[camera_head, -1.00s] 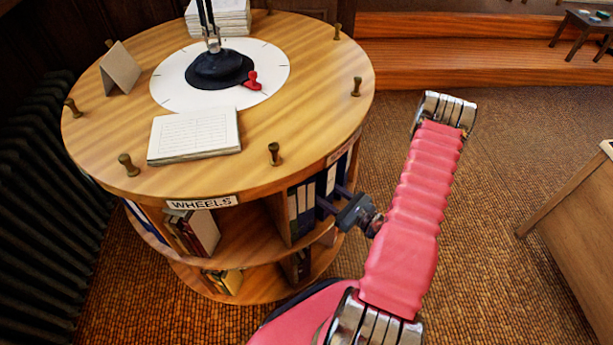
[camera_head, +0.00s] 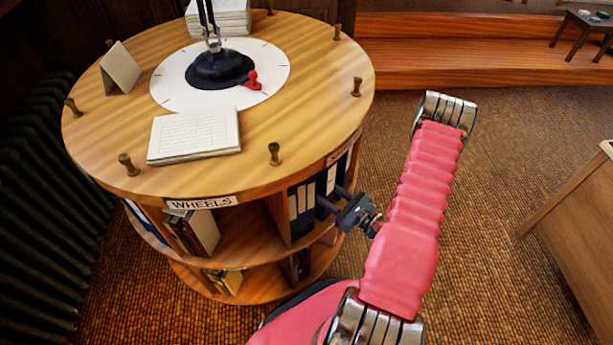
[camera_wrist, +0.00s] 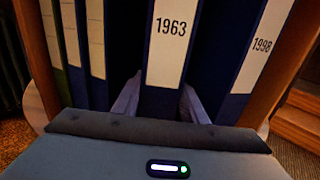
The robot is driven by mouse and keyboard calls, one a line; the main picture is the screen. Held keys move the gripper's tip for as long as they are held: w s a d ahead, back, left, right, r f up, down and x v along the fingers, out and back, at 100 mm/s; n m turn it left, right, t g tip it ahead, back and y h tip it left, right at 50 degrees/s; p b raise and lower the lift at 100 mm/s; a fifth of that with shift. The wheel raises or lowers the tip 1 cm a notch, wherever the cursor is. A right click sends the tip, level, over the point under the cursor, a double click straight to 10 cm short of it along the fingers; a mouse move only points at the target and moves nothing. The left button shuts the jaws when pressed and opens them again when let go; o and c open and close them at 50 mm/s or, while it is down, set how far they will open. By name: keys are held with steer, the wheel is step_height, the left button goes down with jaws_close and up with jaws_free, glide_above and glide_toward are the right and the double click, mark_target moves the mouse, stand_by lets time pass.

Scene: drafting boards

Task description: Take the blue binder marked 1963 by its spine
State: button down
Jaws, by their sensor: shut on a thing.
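The blue binder marked 1963 (camera_wrist: 165,55) stands upright in the wrist view, its white spine label facing me. My gripper (camera_wrist: 160,103) has one finger on each side of the lower part of that spine, shut on it. In the head view my gripper (camera_head: 329,200) reaches into the upper compartment of the round wooden cabinet from the right. There the fingers partly cover the binders, and the 1963 mark cannot be read.
A blue binder marked 1998 (camera_wrist: 255,50) stands to the right. Several binders with pale labels (camera_wrist: 95,40) stand to the left. Wooden compartment walls flank the row. The round cabinet top (camera_head: 110,150) overhangs the compartments. A wooden desk (camera_head: 575,195) stands at right, with open floor between.

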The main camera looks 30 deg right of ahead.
mark_target(330, 188)
steer(key=shift+r, duration=0.15)
steer(key=shift+r, duration=1.6)
steer(key=shift+s+d+r, duration=0.1)
steer(key=shift+s, duration=0.2)
steer(key=v, duration=1.7)
steer(key=shift+s, duration=0.15)
